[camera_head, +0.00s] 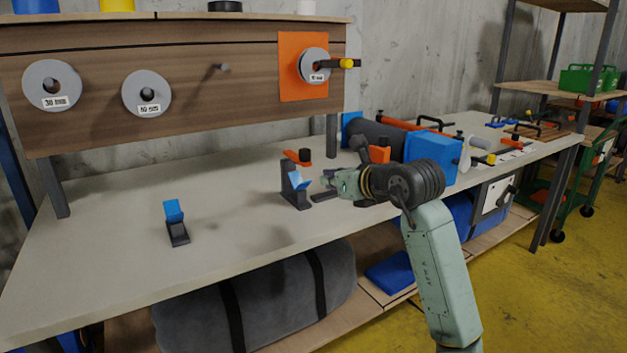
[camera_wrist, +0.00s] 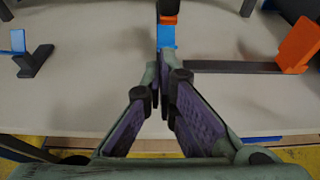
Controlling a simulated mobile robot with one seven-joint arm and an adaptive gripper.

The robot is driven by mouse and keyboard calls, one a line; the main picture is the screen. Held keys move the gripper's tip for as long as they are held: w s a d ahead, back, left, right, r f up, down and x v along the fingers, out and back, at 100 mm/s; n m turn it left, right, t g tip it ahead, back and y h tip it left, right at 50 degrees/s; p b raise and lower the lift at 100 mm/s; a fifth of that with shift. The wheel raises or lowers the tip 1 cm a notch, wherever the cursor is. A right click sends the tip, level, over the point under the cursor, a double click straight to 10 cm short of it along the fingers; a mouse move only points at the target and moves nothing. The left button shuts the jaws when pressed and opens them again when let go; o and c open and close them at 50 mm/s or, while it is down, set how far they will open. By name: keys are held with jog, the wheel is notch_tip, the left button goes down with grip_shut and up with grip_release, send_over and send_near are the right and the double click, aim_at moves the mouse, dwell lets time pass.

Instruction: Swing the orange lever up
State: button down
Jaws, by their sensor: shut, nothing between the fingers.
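An orange arm with a black knob (camera_head: 298,157) tops a dark upright post (camera_head: 288,180) on the bench, and a blue paddle (camera_head: 299,181) sits at its front. The blue paddle (camera_wrist: 166,36) also shows in the wrist view, beneath an orange part (camera_wrist: 168,8). A second orange piece (camera_head: 379,154) stands behind my wrist; an orange paddle on a dark bar (camera_wrist: 300,46) shows at right in the wrist view. I cannot tell which is the orange lever. My gripper (camera_head: 326,181) is shut and empty, just right of the blue paddle. Its fingertips (camera_wrist: 165,80) point towards that paddle.
Another blue paddle on a dark base (camera_head: 173,212) stands at left. A blue-ended cylinder assembly (camera_head: 432,148) lies behind and right of my arm. A panel with grey discs (camera_head: 52,86) stands along the back. The bench front left (camera_head: 110,262) is clear.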

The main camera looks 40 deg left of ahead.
jog(key=p+x, duration=0.1)
jog(key=x, duration=0.8)
jog(key=shift+a+p, duration=0.35)
jog(key=shift+a, duration=0.05)
